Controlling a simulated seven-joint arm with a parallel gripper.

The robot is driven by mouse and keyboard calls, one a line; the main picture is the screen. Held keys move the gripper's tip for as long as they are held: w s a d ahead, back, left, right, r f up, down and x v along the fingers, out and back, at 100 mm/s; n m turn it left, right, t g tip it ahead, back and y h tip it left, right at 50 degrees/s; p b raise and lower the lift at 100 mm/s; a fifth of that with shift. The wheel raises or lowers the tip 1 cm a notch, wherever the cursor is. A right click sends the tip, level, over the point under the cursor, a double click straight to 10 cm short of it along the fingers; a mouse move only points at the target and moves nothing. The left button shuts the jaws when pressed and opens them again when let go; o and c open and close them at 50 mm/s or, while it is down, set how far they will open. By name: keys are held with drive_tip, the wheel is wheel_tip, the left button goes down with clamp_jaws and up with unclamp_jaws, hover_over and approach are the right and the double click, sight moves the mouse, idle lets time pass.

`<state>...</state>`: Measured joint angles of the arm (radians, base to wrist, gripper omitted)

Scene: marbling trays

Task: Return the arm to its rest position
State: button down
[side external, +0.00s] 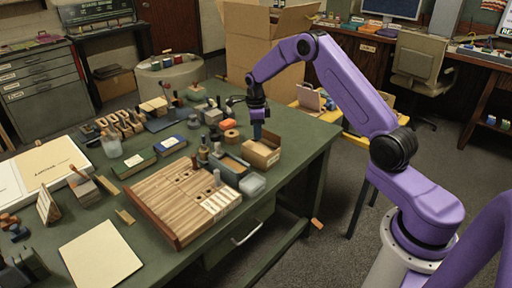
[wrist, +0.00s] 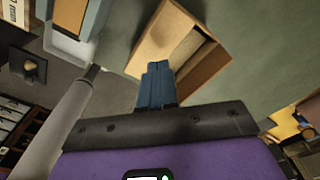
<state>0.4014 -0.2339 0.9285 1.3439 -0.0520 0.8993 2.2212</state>
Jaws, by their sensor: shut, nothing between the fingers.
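My gripper (side external: 257,136) hangs pointing down over the right part of the green table (side external: 290,165), above the back of an open cardboard box (side external: 268,158). Its narrow blue fingers are together with nothing between them. In the wrist view the closed fingers (wrist: 156,72) reach across the near side of the box (wrist: 205,72). I cannot tell whether the tips are above the rim or slightly inside. My purple arm arches from its base at the right, with the elbow high.
A blue-lined tray (side external: 229,168) and a clear container (side external: 252,186) stand beside the box. A slatted wooden board (side external: 172,196) lies in front. Small bottles and blocks crowd the table's back. The table's right strip is bare. A large carton (side external: 250,45) stands behind.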

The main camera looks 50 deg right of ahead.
drive_tip(key=shift+r, duration=0.65)
drive_tip(key=shift+a+r, duration=0.1)
drive_tip(key=shift+a, duration=0.1)
drive_tip(key=s+a+r+n, duration=0.5)
drive_tip(key=s+a+n, duration=0.2)
drive_tip(key=a+n, duration=0.25)
drive_tip(key=s+a+r+n, duration=0.6)
drive_tip(key=s+a+n, duration=0.15)
drive_tip(key=a, duration=0.25)
drive_tip(key=s+r+n, duration=0.2)
drive_tip(key=s+n, duration=2)
drive_tip(key=s, duration=0.5)
drive_tip(key=shift+s+d+r+n+t+y, duration=0.2)
drive_tip(key=shift+d+n+t+y, duration=0.1)
drive_tip(key=shift+d+y, duration=0.1)
